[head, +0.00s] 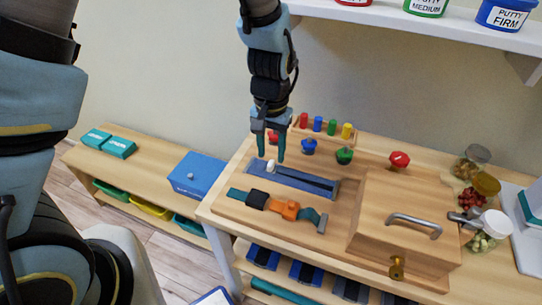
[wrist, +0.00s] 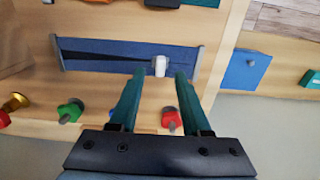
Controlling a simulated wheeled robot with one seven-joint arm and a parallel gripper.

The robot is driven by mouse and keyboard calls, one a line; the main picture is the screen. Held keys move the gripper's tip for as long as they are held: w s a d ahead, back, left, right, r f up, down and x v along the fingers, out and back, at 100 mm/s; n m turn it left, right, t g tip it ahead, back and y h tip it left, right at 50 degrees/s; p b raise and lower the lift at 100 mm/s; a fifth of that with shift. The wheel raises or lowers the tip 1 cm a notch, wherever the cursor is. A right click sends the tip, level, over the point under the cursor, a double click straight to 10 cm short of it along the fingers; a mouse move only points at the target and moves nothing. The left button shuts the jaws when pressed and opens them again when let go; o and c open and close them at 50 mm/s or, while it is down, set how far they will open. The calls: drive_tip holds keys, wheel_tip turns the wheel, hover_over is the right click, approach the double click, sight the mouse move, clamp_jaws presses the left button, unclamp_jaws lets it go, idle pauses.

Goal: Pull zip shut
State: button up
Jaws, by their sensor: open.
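The zip (head: 300,181) is a blue fabric strip fixed on a wooden board, with a dark opening running along its middle. Its white pull (head: 271,166) stands near the strip's left end in the head view. The wrist view shows the zip (wrist: 105,62) with the white pull (wrist: 159,66) right of its middle and the dark wedge-shaped gap to the left. My gripper (head: 271,157) is open and empty, pointing down. In the wrist view its teal fingertips (wrist: 159,73) lie to either side of the pull, with gaps on both sides. Their exact height above the board is unclear.
A buckled strap (head: 273,204) lies in front of the zip. Coloured knobs (head: 344,155) and pegs (head: 318,124) stand behind it. A wooden box with a metal handle (head: 414,226) rises at right. A blue box (head: 197,174) sits on the lower bench at left.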

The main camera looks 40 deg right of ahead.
sight(271, 162)
drive_tip(key=shift+f, duration=1.65)
drive_tip(key=shift+c, duration=0.4)
clamp_jaws()
